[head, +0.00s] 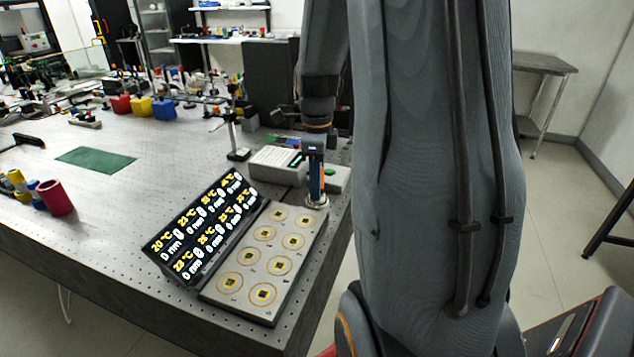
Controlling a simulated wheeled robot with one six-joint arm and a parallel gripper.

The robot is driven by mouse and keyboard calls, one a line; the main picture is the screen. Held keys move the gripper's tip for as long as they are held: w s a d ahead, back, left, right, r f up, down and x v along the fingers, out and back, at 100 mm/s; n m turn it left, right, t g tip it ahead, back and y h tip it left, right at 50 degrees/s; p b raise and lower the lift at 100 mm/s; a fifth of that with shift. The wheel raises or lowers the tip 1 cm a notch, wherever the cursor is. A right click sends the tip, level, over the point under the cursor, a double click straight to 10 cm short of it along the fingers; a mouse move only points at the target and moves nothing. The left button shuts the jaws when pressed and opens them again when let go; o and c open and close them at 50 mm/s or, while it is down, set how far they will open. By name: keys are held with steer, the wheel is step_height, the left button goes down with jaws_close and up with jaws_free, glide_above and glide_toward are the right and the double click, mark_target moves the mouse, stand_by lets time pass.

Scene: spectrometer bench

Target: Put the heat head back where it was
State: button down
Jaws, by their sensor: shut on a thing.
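My gripper (314,150) points down at the right rear of the bench. It is shut on what looks like the heat head (317,198), a slim upright piece with a round metallic foot. The gripper and its fingers hide much of it. The foot is close to the far right corner of a grey plate (245,283) with two rows of ringed round spots. I cannot tell whether the foot touches anything. A black display panel (205,225) with temperature and mm readings stands along the left of the plate.
A white box-like instrument (276,163) is just left of my gripper, and a lower one (337,178) is on its right. A small stand (235,145) is behind. A green mat (96,160) and a red cylinder (56,198) are at left. The middle left of the bench is clear.

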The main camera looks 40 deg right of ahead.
steer(key=shift+f, duration=0.2)
steer(key=c, duration=1.4)
jaws_free()
steer(key=shift+o, duration=0.2)
step_height(320, 180, up, 11)
steer(key=shift+f+b, duration=0.1)
steer(key=shift+b, duration=0.85)
steer(key=shift+r, duration=0.75)
steer(key=shift+a, duration=0.1)
